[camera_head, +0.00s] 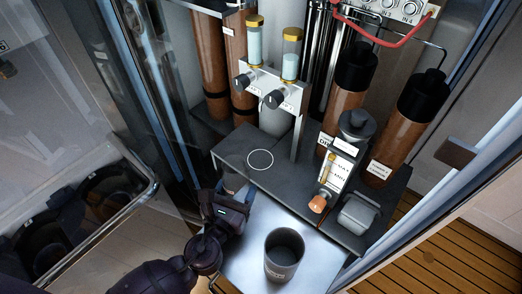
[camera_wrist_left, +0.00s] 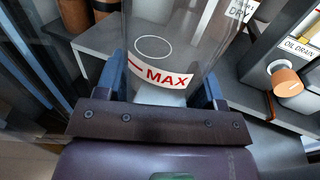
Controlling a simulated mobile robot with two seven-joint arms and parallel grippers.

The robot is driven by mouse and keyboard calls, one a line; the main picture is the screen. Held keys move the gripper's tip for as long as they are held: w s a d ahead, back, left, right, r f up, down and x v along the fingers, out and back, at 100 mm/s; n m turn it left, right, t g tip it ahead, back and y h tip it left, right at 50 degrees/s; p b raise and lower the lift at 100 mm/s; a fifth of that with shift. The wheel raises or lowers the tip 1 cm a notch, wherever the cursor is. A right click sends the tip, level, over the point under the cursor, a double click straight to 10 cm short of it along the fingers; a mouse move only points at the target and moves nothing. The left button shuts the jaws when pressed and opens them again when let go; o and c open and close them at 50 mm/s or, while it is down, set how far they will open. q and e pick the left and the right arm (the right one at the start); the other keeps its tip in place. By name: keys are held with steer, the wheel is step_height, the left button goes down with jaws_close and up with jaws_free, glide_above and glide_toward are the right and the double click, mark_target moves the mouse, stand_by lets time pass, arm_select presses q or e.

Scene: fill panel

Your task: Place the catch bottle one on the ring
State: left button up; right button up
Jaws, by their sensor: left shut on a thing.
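The catch bottle (camera_wrist_left: 165,73) is clear, with a red MAX mark on a white band. In the left wrist view it stands between the two fingers of my left gripper (camera_wrist_left: 165,90), which is shut on it. In the head view my left gripper (camera_head: 234,190) is at the front edge of the dark grey shelf, and the bottle is hard to make out there. The ring (camera_head: 260,159) is a thin white circle on the shelf top, just beyond and right of the gripper. In the left wrist view the ring (camera_wrist_left: 153,46) shows through the clear bottle. My right gripper is not in view.
A dark grey cup (camera_head: 284,256) stands on the steel surface (camera_head: 243,270) in front. The valve block (camera_head: 273,88) with two vials stands behind the ring. An oil drain unit (camera_head: 340,172) and brown cylinders (camera_head: 409,125) stand to the right. A glass door (camera_head: 125,70) is at left.

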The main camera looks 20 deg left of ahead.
arm_select(q)
steer(key=w, duration=1)
steer(key=shift+d+f, duration=0.1)
steer(key=shift+d, duration=0.25)
steer(key=shift+w+b, duration=0.3)
steer(key=shift+w, duration=0.55)
steer(key=w, duration=0.1)
steer(key=w+f+b, duration=0.1)
steer(key=w, duration=0.1)
steer(key=shift+d, duration=0.2)
steer(key=shift+f, duration=0.35)
steer(key=shift+b, duration=0.3)
steer(key=shift+r, duration=0.2)
steer(key=shift+f, duration=0.25)
steer(key=o, duration=0.9)
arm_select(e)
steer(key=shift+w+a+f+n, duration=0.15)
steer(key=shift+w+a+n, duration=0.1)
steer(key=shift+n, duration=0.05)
arm_select(q)
steer(key=shift+o, duration=0.2)
